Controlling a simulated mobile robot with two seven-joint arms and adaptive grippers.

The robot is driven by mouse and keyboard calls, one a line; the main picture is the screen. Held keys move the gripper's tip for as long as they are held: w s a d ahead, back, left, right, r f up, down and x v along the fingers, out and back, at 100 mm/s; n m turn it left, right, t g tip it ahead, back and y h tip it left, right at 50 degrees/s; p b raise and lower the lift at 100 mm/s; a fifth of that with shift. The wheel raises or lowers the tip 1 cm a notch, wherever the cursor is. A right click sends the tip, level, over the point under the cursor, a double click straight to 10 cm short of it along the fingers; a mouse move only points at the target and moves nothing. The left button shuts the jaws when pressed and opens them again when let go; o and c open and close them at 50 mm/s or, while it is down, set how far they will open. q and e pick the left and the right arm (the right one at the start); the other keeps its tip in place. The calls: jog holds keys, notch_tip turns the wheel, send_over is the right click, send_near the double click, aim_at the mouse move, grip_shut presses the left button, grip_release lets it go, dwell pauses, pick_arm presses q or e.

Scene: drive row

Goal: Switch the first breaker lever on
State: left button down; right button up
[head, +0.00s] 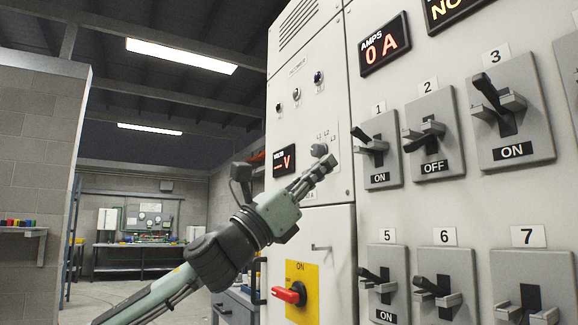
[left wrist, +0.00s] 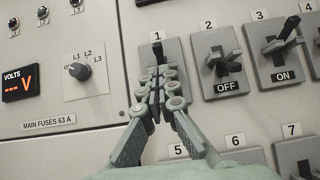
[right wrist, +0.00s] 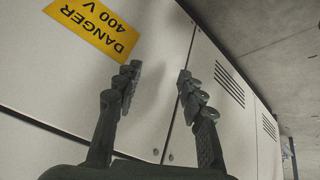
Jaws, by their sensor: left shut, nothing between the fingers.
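Breaker 1 (head: 381,168) is a grey plate at the left end of the upper row. Its black lever (head: 361,134) is tilted up and its window reads ON. My left gripper (head: 332,160) is shut and empty, just left of and slightly below the lever in the head view, apparently a little apart from it. In the left wrist view the shut fingers (left wrist: 158,82) cover most of breaker 1. Only the lever's dark tip (left wrist: 157,50) shows above them. My right gripper (right wrist: 157,72) is open and empty, facing plain cabinet panels.
Breaker 2 (head: 450,160) close by on the right reads OFF, and breaker 3 (head: 540,130) reads ON. Breaker 5 (head: 400,262) below reads ON. A selector knob (head: 318,150) and a red main handle (head: 290,294) are near the left arm. The amps display (head: 384,43) reads 0 A.

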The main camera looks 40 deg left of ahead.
jog(key=w+a+r+n+t+y+b, duration=0.1)
jog(key=w+a+r+t+y+b, duration=0.3)
jog(key=w+a+r+t, duration=0.55)
pick_arm(q)
jog(key=s+a+r+b, duration=0.1)
jog(key=s+a+b, duration=0.1)
jog(key=s, duration=0.4)
jog(key=shift+r+b, duration=0.25)
jog(key=shift+b, duration=0.55)
pick_arm(e)
jog(key=s+a+r+t+y, duration=0.1)
jog(key=r+t, duration=0.3)
jog(key=r, duration=0.5)
jog(key=s+a+r+t+y, duration=0.2)
jog(key=a+r+t+y, duration=0.2)
jog(key=r, duration=0.4)
jog(key=shift+a+r, duration=0.25)
jog(key=shift+r, duration=0.1)
pick_arm(q)
jog(key=shift+s, duration=0.1)
